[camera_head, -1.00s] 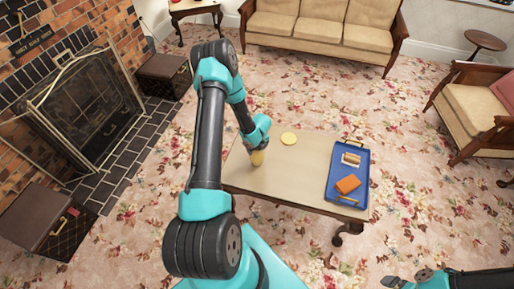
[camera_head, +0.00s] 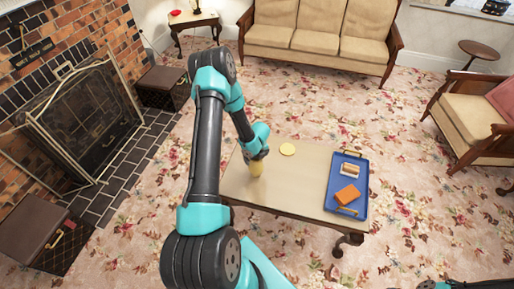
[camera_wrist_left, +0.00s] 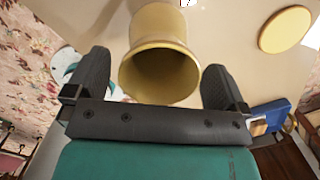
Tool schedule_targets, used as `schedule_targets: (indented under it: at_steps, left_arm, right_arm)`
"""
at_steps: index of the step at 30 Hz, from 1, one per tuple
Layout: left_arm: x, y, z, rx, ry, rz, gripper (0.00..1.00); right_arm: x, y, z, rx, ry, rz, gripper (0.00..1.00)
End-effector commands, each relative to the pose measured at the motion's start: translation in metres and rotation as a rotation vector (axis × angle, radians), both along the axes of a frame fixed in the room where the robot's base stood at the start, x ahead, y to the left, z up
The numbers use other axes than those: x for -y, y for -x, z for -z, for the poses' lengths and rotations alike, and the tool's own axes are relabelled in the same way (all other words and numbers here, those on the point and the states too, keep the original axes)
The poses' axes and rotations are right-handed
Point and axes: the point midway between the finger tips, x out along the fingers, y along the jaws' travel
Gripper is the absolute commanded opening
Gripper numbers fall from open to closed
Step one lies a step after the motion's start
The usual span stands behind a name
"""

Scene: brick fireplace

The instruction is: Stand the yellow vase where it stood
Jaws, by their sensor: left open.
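The yellow vase (camera_head: 257,168) stands on the table (camera_head: 285,183) near its left end, partly hidden by my left gripper (camera_head: 258,155). In the left wrist view its open mouth (camera_wrist_left: 160,72) faces the camera, between the two dark fingers of my left gripper (camera_wrist_left: 155,75). Those fingers are open, with a gap visible on each side of the vase. A flat round yellow disc (camera_head: 287,149) lies on the table to the right of the vase; it also shows in the left wrist view (camera_wrist_left: 285,30). Only a sliver of my right arm shows at the bottom edge; its fingers cannot be made out.
A blue tray (camera_head: 336,170) at the table's right end holds an orange block (camera_head: 347,195) and a small brown-and-white item (camera_head: 350,170). The tabletop between vase and tray is clear apart from the disc. A sofa (camera_head: 315,40) and fireplace stand farther away.

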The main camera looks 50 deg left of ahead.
Motion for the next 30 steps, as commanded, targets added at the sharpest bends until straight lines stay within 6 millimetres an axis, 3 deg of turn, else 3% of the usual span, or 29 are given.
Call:
schedule_targets:
  at_steps: [16,21,30]
  left_arm:
    - [0.010,0.001,-0.089,0.002,-0.002,0.000,1.00]
    - [0.012,0.002,-0.100,0.000,0.000,0.000,1.00]
    - [0.012,0.003,-0.101,0.000,0.001,0.001,1.00]
  right_arm:
    - [0.000,0.000,0.000,0.000,0.000,0.000,0.97]
    - [0.000,0.000,0.000,0.000,0.000,0.000,0.97]
    - [0.000,0.000,0.000,0.000,0.000,0.000,0.97]
